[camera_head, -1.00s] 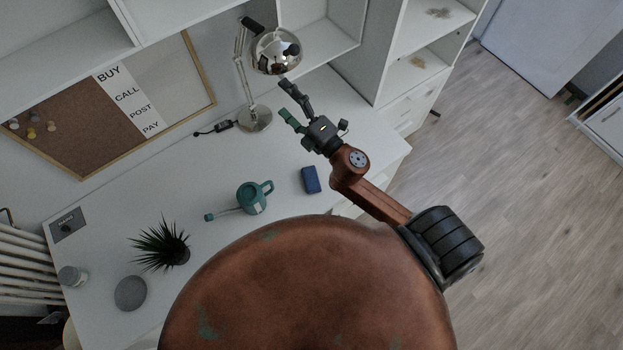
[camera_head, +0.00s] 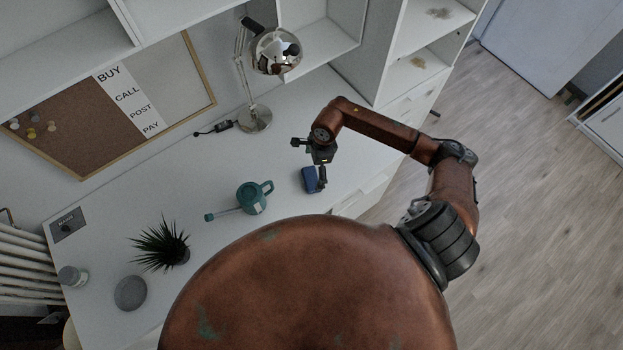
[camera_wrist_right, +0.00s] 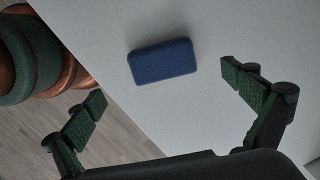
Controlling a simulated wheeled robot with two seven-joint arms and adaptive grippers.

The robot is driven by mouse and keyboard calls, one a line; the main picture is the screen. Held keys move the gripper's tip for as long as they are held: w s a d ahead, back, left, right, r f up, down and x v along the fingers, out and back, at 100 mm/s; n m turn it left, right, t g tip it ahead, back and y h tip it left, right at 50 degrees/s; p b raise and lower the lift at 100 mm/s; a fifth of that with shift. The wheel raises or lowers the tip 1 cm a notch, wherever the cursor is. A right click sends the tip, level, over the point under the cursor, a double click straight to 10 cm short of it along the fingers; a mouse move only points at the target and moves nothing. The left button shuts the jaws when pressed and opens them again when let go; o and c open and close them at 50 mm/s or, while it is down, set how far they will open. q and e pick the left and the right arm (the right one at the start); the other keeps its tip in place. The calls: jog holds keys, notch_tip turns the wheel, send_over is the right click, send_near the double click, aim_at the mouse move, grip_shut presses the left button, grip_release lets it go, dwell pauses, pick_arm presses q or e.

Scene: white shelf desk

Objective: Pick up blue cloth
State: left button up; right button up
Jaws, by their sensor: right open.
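The blue cloth (camera_head: 310,180) is a small, thick blue block lying on the white desk, right of the teal watering can. In the right wrist view the blue cloth (camera_wrist_right: 162,61) lies flat, beyond the fingertips and between their lines. My right gripper (camera_head: 318,172) points down over the cloth, and a finger covers part of its right side in the head view. In the right wrist view my right gripper (camera_wrist_right: 165,95) is open, its two green-padded fingers wide apart with nothing between the pads. My left gripper is not in view.
A teal watering can (camera_head: 252,198) stands left of the cloth. A chrome lamp (camera_head: 255,118) stands behind. A spiky plant (camera_head: 163,246) and a grey disc (camera_head: 131,292) are further left. The desk's (camera_head: 352,150) front edge is close to the cloth.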

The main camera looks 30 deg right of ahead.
aim_at(311, 178)
jog(key=f, duration=0.6)
jog(key=shift+w+a+f+p, duration=0.25)
jog(key=shift+a+f+p, duration=0.05)
jog(key=shift+c, duration=0.4)
jog(key=c, duration=1.2)
